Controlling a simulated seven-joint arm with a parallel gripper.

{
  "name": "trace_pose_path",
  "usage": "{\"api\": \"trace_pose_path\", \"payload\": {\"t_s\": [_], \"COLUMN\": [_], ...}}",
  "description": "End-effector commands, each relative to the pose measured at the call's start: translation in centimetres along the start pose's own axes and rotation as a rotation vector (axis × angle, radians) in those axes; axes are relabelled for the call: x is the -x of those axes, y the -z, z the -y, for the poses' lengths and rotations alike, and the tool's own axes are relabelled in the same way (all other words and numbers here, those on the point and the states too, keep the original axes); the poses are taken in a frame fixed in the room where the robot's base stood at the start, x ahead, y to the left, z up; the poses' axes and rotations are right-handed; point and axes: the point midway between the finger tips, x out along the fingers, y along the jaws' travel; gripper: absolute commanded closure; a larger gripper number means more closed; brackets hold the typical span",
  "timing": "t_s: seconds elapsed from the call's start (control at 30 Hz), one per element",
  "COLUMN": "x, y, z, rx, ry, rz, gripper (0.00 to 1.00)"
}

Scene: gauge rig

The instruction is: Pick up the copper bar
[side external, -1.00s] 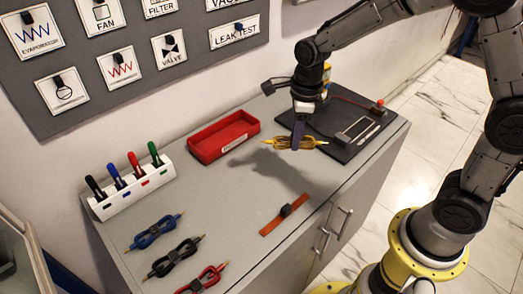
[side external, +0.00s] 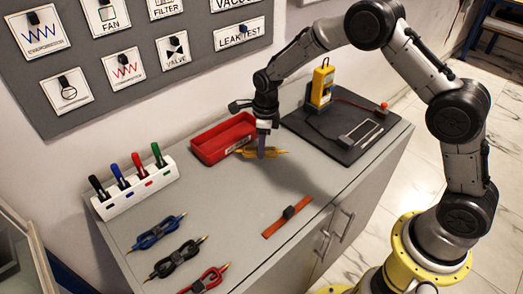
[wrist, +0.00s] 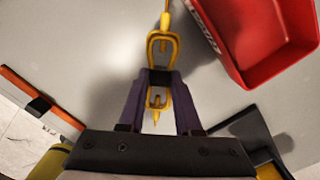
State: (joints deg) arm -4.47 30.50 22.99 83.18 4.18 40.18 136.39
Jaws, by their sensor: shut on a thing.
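The copper bar (side external: 300,217), a flat orange-brown strip with a black block at its middle, lies on the grey cabinet top near its front edge. In the wrist view the bar (wrist: 16,83) shows at the left, away from the fingers. My gripper (side external: 262,152) points down and is shut on a yellow test lead (side external: 277,152), a looped bundle with pointed ends. In the wrist view my gripper (wrist: 158,82) has its purple fingers on the lead's dark middle, with yellow loops (wrist: 163,40) on both sides. Whether the lead touches the cabinet top is hard to tell.
A red tray (side external: 215,150) stands close beside the held lead. A black board (side external: 340,146) carries a yellow meter (side external: 321,84). A white rack (side external: 136,190) holds several pens. Blue (side external: 157,232), black and red leads lie front left. The cabinet top (side external: 225,205) is bare between them and the bar.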

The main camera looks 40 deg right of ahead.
Motion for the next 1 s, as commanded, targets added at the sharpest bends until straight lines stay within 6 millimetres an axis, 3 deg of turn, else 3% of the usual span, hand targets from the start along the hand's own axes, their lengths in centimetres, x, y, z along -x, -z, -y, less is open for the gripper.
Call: {"api": "trace_pose_path", "payload": {"t_s": [0.13, 0.5, 0.53, 0.67, 1.0], "x": [-1.8, -2.1, -2.1, -2.1, -1.9], "y": [0.2, 0.2, 0.2, 0.2, 0.2], "z": [-0.1, 0.0, 0.0, 0.0, 0.0], "rx": [0.0, 0.0, 0.0, 0.0, 0.0], "ry": [-0.001, -0.001, 0.0, -0.001, 0.0], "rz": [-0.001, -0.001, -0.001, -0.001, 0.0], "gripper": [1.0, 1.0, 0.64, 0.4, 0.37]}}
